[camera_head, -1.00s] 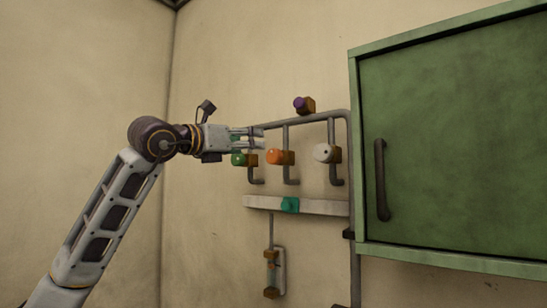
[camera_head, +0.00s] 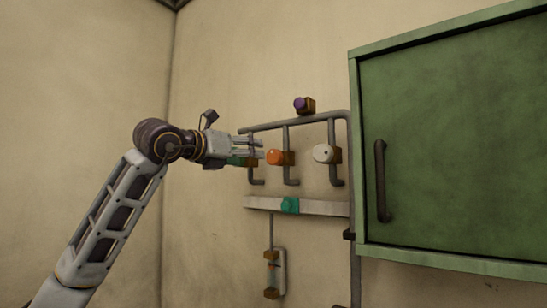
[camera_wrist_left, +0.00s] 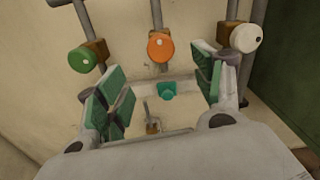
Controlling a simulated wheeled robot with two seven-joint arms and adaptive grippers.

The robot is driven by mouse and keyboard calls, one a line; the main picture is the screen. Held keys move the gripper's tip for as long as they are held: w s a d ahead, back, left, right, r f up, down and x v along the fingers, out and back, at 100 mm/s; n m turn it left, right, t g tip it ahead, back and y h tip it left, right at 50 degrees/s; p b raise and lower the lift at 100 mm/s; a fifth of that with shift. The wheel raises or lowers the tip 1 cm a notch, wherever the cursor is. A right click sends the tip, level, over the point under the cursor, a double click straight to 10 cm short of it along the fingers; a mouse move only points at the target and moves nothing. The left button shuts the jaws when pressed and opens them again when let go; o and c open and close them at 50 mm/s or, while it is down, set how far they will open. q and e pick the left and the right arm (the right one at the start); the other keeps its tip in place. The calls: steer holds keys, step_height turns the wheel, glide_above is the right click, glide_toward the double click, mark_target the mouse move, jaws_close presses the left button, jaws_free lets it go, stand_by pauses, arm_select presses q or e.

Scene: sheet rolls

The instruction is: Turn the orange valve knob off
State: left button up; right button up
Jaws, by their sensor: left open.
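The orange valve knob (camera_head: 274,157) sits on a brass valve body on a vertical pipe, in the middle of a row of three knobs. It also shows in the left wrist view (camera_wrist_left: 160,47), at the top centre, in line with the gap between the fingers. My left gripper (camera_head: 258,151) is just left of the orange knob in the head view, fingers pointing at it. In the left wrist view its green-padded fingers (camera_wrist_left: 163,92) are spread wide with nothing between them touching. My right gripper is not in view.
A green knob (camera_wrist_left: 82,59) and a white knob (camera_head: 322,153) flank the orange one closely. A purple knob (camera_head: 301,104) is above, a teal knob (camera_head: 290,205) below on a pale bar (camera_head: 325,208). A green cabinet (camera_head: 450,140) stands right.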

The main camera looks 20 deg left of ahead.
mark_target(271, 156)
arm_select(q)
steer(key=p+x, duration=0.4)
steer(key=x, duration=0.7)
steer(key=shift+x, duration=1.05)
steer(key=shift+f, duration=0.1)
steer(key=shift+c, duration=0.2)
steer(key=c, duration=1)
